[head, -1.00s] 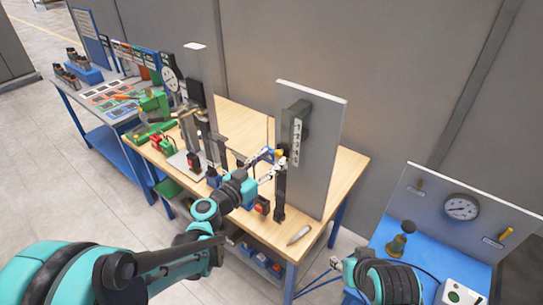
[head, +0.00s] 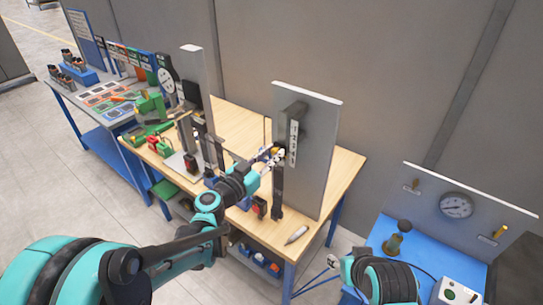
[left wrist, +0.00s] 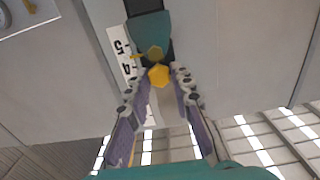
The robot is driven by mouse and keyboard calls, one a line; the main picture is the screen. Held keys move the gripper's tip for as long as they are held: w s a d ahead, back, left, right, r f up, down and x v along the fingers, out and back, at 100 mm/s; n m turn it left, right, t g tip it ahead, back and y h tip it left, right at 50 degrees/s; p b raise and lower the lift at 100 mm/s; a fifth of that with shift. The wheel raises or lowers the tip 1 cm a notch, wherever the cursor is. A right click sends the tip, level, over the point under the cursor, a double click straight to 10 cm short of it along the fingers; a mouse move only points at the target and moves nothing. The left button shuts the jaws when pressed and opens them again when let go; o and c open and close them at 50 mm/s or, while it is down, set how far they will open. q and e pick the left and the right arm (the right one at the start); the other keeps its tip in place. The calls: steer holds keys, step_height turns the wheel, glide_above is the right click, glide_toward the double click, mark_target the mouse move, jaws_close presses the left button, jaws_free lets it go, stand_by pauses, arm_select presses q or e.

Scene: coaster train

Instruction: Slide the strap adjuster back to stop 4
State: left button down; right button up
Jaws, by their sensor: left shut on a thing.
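The strap adjuster, a teal slider with a yellow hexagonal knob (left wrist: 158,75), sits on a dark upright strap (left wrist: 144,6) in the left wrist view. A yellow pointer on it reaches toward the white numbered scale (left wrist: 121,45), close to the 4 mark; the exact alignment is unclear. My left gripper (left wrist: 158,82) is shut on the adjuster, its fingers on both sides of the knob. In the head view my left gripper (head: 277,154) is beside the scale (head: 293,143), largely hiding the adjuster. My right gripper (head: 333,262) shows small at the lower right, its jaws unclear.
The grey upright panel (head: 318,150) stands on the wooden bench (head: 347,168). A marker-like tool (head: 296,235) lies near the bench front. Other fixtures crowd the bench to the left. A blue station with a gauge (head: 456,205) stands at the right.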

arm_select(q)
step_height(320, 180, up, 2)
steer(key=shift+r+p, duration=0.1)
steer(key=shift+p, duration=0.2)
arm_select(e)
steer(key=shift+r, duration=0.6)
arm_select(q)
steer(key=c, duration=1.3)
jaws_free()
steer(key=v, duration=1.2)
steer(key=shift+f, duration=0.25)
arm_select(e)
steer(key=shift+f, duration=0.1)
